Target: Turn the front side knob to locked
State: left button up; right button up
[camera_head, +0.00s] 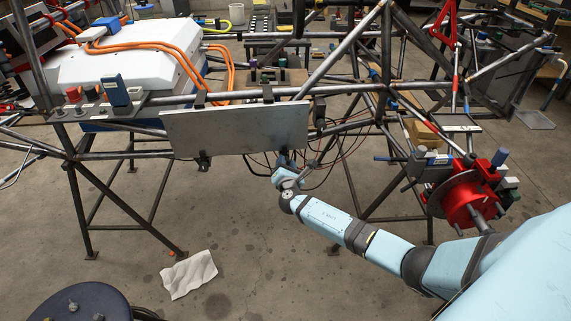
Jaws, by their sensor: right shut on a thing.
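A flat grey metal plate (237,128) hangs on the front tube of the chassis. My right gripper (287,162) is at the lower right edge of this plate, its arm reaching in from the lower right. Its jaws are small in the picture and shut on the front side knob, which they mostly hide. I cannot make out which position the knob points to. A small dark fitting (204,163) sticks out below the plate's left part. My left gripper is not in view.
Chassis tubes (350,88) and loose thin cables surround the gripper. A red hub (466,199) stands right, close to my forearm. A white battery box (130,62) with orange cables sits upper left. A crumpled white cloth (188,274) lies on the floor, mostly clear in front.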

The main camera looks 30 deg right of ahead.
jog(key=o, duration=0.9)
jog(key=shift+o, duration=0.2)
jog(key=shift+s, duration=0.1)
pick_arm(q)
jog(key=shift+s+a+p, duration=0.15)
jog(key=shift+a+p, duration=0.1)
jog(key=shift+p, duration=0.85)
pick_arm(e)
jog(key=v, duration=1.3)
jog(key=shift+s, duration=0.3)
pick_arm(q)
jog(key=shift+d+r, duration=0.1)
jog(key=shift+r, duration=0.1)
pick_arm(e)
jog(key=shift+a, duration=0.15)
jog(key=shift+f, duration=0.1)
